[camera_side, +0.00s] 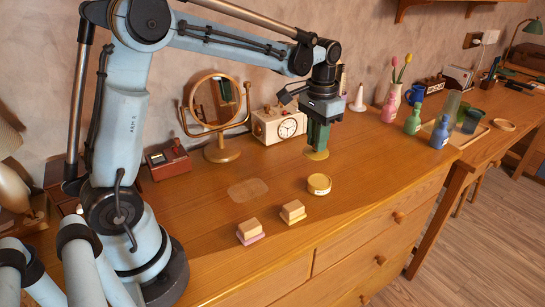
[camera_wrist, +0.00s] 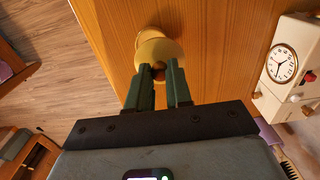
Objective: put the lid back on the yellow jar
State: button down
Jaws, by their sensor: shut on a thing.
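The yellow lid (camera_side: 317,154) is a flat disc under my gripper (camera_side: 318,146) in the side view. In the wrist view the lid (camera_wrist: 160,49) lies across the fingertips, and my gripper (camera_wrist: 159,78) is shut on its small brown knob. I cannot tell how high the lid is above the cabinet top. The yellow jar (camera_side: 319,184) is low and round and stands on the cabinet top, nearer the front edge than the lid. In the wrist view the jar (camera_wrist: 150,34) shows just beyond the lid, which partly hides it.
A white clock (camera_side: 279,124) and a round mirror (camera_side: 214,101) stand behind, left of my gripper. Two small blocks (camera_side: 250,231) (camera_side: 293,211) lie left of the jar, toward the front. Coloured bottles (camera_side: 413,119) stand to the right. Wood around the jar is clear.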

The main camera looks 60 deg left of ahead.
aim_at(323, 155)
jog(key=shift+w+d+f, duration=0.2)
jog(key=shift+d+f, duration=0.05)
jog(key=shift+d, duration=0.2)
jog(key=shift+w+d+f, duration=0.2)
jog(key=shift+d+f, duration=0.05)
jog(key=shift+d, duration=0.15)
jog(key=shift+f, duration=3.15)
jog(key=shift+f, duration=0.15)
jog(key=shift+c, duration=2.4)
grip_release()
jog(key=shift+r, duration=3.5)
